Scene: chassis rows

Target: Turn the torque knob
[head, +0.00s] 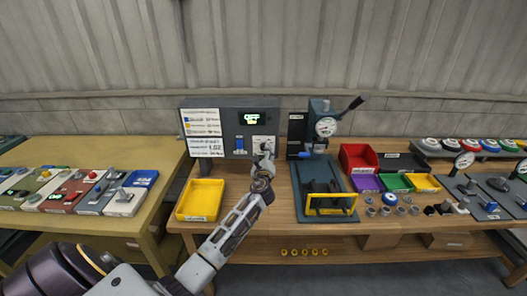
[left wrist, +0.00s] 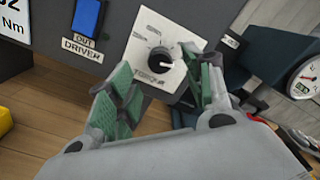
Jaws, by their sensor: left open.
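The torque knob is a round dark knob with a pale pointer on a white plate marked TORQUE, centred in the left wrist view (left wrist: 163,59). In the head view its plate (head: 265,140) sits at the lower right of a dark control panel (head: 226,118). My left gripper (head: 264,160) reaches up in front of the plate and hides part of it. In the left wrist view my left gripper (left wrist: 168,78) is open, with green-padded fingers on either side of the knob. I cannot tell whether they touch it. My right gripper is not in view.
A blue driver switch (left wrist: 88,17) is left of the knob. A yellow bin (head: 201,200) stands before the panel. A lever press with a gauge (head: 326,127) stands close to the right. Coloured bins and small parts cover the bench farther right.

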